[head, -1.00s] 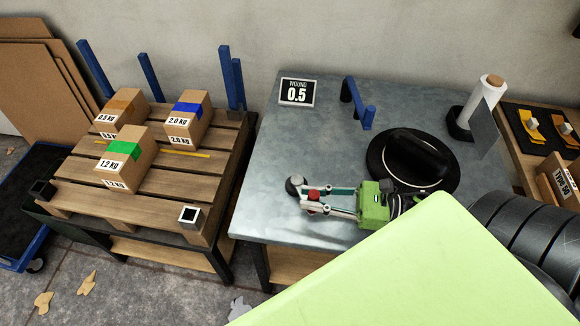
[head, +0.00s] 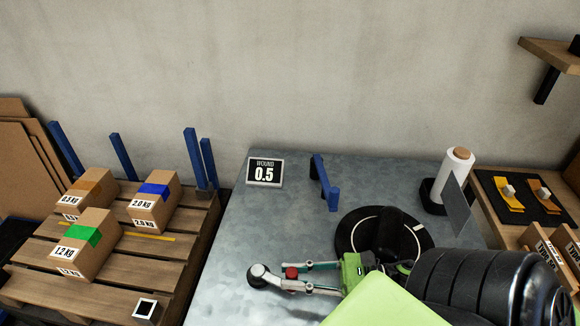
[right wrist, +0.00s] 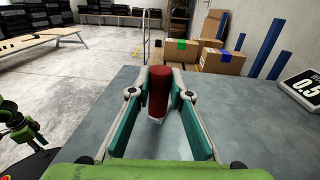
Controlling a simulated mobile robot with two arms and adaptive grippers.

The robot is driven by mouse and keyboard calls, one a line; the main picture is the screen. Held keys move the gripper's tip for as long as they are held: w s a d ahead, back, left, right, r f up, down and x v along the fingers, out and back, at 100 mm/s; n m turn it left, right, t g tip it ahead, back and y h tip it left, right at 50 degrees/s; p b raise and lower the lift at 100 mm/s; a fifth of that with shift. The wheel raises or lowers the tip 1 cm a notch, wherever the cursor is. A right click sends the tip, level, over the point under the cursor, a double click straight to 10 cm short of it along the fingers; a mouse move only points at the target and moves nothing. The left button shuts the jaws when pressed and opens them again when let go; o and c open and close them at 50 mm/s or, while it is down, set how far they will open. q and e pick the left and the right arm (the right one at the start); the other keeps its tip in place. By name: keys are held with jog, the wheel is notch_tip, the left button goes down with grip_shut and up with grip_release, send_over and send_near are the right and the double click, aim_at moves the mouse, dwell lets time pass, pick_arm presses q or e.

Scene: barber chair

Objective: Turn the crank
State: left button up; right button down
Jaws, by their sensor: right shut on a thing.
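My right gripper (head: 262,277) reaches left over the grey metal table. Its two fingers are shut on a red upright handle, the crank's grip (head: 291,272). In the right wrist view the red grip (right wrist: 158,92) stands between the teal-padded fingers (right wrist: 158,100). A dark rounded knob-like part shows at the fingertips in the head view. The crank arm under the grip is mostly hidden. A black round disc (head: 348,232) with a dark raised middle lies right of the gripper, partly behind my arm. A sign (head: 265,171) reads "WOUND 0.5".
A blue bracket (head: 325,182) stands on the table behind the gripper. A white roll (head: 456,175) stands at the right. A pallet (head: 125,250) with labelled boxes (head: 155,205) is at the left. The table left of the gripper is clear.

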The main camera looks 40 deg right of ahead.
jog(key=shift+w+d+r, duration=0.3)
jog(key=shift+w+d, duration=0.05)
jog(key=shift+w, duration=0.1)
jog(key=c, duration=1.9)
grip_release()
jog(key=shift+a, duration=0.1)
jog(key=shift+o, duration=0.3)
jog(key=shift+w+a+f, duration=0.15)
jog(key=shift+w+f, duration=0.05)
jog(key=shift+w, duration=0.05)
jog(key=shift+s, duration=0.15)
jog(key=shift+r, duration=0.2)
notch_tip(320, 180, up, 10)
jog(key=shift+f, duration=0.2)
